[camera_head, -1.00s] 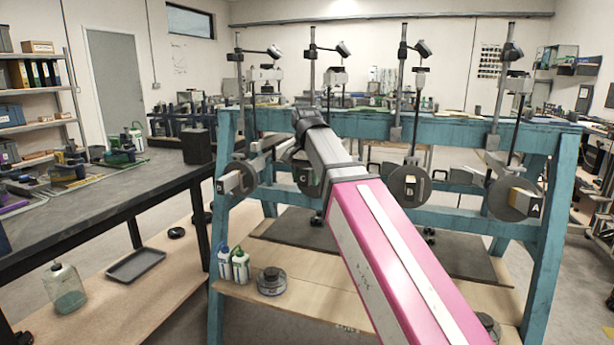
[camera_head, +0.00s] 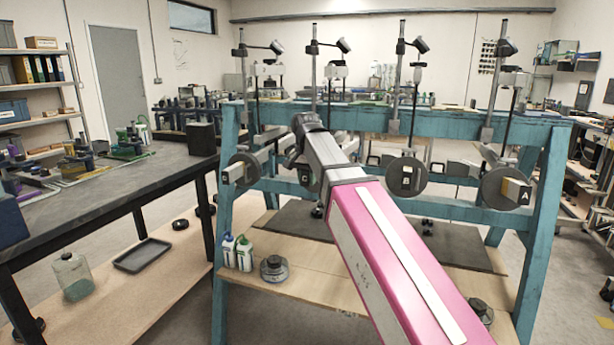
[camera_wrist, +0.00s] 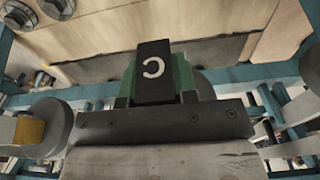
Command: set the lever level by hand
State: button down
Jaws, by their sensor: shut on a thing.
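A row of levers with round end discs hangs on a blue frame (camera_head: 450,116). The lever with the black C block (camera_wrist: 155,68) is the one at my gripper (camera_wrist: 158,98). In the wrist view the block shows upside down between dark finger parts, and my gripper is shut on it. Lever B's disc (camera_head: 407,176) and lever A's disc (camera_head: 505,188) are to the right. Another disc (camera_head: 243,170) is to the left.
A dark workbench (camera_head: 105,190) stands at the left, close to the frame. Bottles (camera_head: 238,254) and a round dark weight (camera_head: 274,268) sit on the frame's low wooden shelf. In the wrist view a neighbouring disc (camera_wrist: 48,128) is close at the left.

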notch_tip(320, 180, down, 2)
jog(key=shift+s+t, duration=0.15)
jog(key=shift+t, duration=0.15)
jog(key=shift+f, duration=0.6)
jog(key=c, duration=0.9)
grip_release()
jog(key=shift+r, duration=0.1)
jog(key=r, duration=0.3)
jog(key=s+r, duration=0.1)
jog(key=r, duration=0.3)
jog(key=s+r, duration=0.1)
jog(key=r, duration=0.2)
jog(key=shift+a+r, duration=0.2)
jog(key=shift+a, duration=0.15)
